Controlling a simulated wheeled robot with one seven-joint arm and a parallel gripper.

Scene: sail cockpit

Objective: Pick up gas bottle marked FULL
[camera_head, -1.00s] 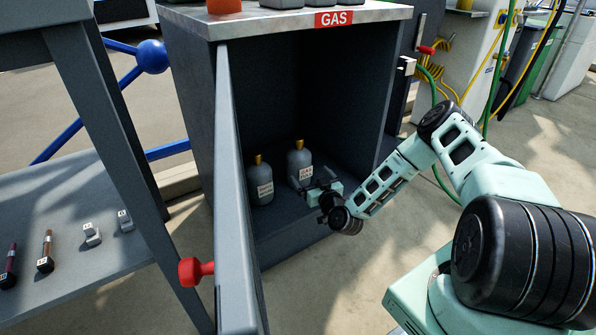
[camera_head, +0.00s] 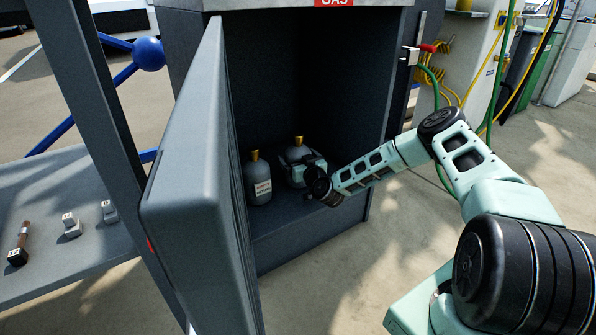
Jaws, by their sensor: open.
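Two grey gas bottles with brass-coloured tops stand upright on the floor of the open gas cabinet. The left bottle (camera_head: 258,184) has a white label whose words are too small to read surely. The right bottle (camera_head: 298,152) is partly hidden behind my gripper, and its label is covered. My gripper (camera_head: 304,166) is open at the right bottle, reaching in from the right. The fingers overlap the bottle's body in this view; I cannot tell whether they touch it. The left bottle stands clear of my gripper, to its left.
The cabinet (camera_head: 345,75) has its grey door (camera_head: 190,190) swung open at the left, close to the camera. A grey bench (camera_head: 45,255) with small items lies farther left. Concrete floor to the right is free around my arm.

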